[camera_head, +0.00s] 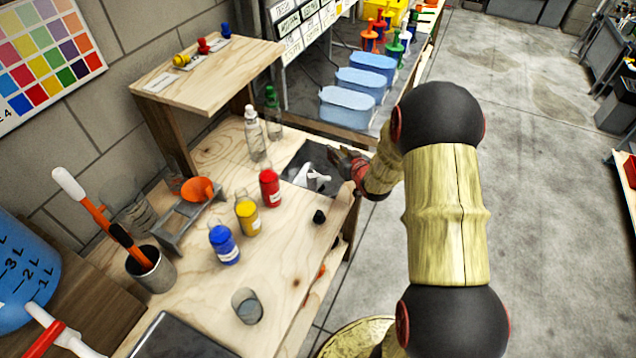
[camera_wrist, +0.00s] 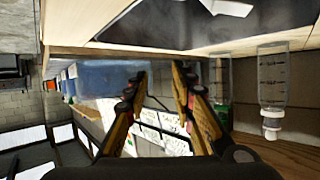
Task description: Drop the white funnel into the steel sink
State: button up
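The steel sink (camera_head: 292,171) is a dark rectangular basin set into the wooden bench. A white object that looks like the white funnel (camera_head: 312,178) lies within the sink's outline, tilted on its side. Whether it touches the bottom is unclear. In the wrist view, part of the white funnel (camera_wrist: 226,8) shows at the top edge against the dark sink (camera_wrist: 150,28). My gripper (camera_head: 338,160) is at the sink's right side, just beside the funnel and apart from it. In the wrist view, my gripper (camera_wrist: 159,72) has its fingers spread with nothing between them.
Clear bottles (camera_head: 256,138) stand behind the sink. Red (camera_head: 269,188), yellow (camera_head: 247,215) and blue (camera_head: 224,243) bottles stand left of it. An orange funnel (camera_head: 197,189) sits on a grey stand. Blue bins (camera_head: 346,106) lie beyond. The floor at right is open.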

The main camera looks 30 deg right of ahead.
jog(key=v, duration=1.2)
dwell(0.4)
jog(key=s+a+r+g+h, duration=0.1)
jog(key=s+a+r+g, duration=0.2)
jog(key=r, duration=0.4)
jog(key=s+a+r+g, duration=0.1)
jog(key=s+a+r, duration=0.1)
jog(key=a+r, duration=0.35)
jog(key=s+a+r+n+g+y, duration=0.1)
jog(key=s+a+r+g, duration=0.1)
jog(key=s+a, duration=0.4)
jog(key=s+a+r+g+y, duration=0.1)
jog(key=s+a+r, duration=0.2)
jog(key=s+a, duration=0.4)
jog(key=s, duration=0.7)
jog(key=shift+a+r+n+g+y, duration=0.25)
jog(key=shift+r+n+g+y, duration=0.05)
jog(key=shift+r+n+g, duration=0.1)
